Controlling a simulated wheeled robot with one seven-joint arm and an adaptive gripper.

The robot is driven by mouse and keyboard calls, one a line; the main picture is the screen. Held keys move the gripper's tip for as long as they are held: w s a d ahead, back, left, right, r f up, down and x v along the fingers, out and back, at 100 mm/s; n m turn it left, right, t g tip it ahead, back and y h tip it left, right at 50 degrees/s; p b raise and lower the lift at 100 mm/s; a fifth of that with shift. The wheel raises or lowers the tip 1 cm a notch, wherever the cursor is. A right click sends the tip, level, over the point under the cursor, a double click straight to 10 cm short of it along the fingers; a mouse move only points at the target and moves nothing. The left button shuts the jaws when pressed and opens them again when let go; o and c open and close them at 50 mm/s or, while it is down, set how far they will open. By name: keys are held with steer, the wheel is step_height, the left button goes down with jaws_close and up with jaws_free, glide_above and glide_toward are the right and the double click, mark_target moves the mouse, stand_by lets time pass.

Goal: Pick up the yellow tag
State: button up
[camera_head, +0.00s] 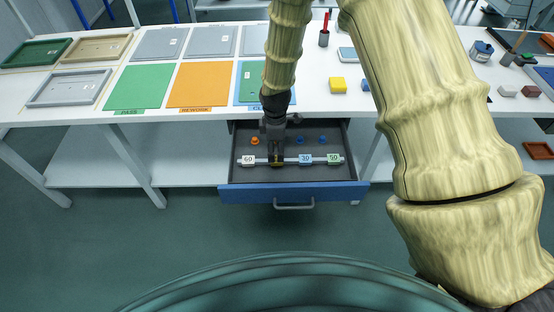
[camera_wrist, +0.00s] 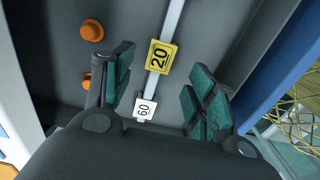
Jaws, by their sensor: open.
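The yellow tag (camera_wrist: 161,57), marked 20, sits on a pale rail (camera_wrist: 174,22) inside the open drawer. In the head view my gripper (camera_head: 276,152) is over the rail and hides most of the tag. In the wrist view my gripper (camera_wrist: 158,85) is open, with one teal-padded finger on each side of the rail. The yellow tag shows between and a little beyond the fingertips, and I see no finger touching it. A white tag (camera_wrist: 145,109), marked 60, is on the same rail, nearer to my palm.
A blue tag (camera_head: 305,159) and a green tag (camera_head: 334,158) sit farther right on the rail. An orange knob (camera_head: 255,141) and blue knobs (camera_head: 300,140) stand behind it. The drawer's blue front (camera_head: 293,193) and the tabletop edge (camera_head: 200,116) bound the space.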

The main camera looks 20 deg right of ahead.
steer(key=shift+w+a+f+p, duration=0.15)
steer(key=shift+f+p, duration=0.7)
steer(key=shift+f, duration=1.75)
steer(key=c, duration=0.8)
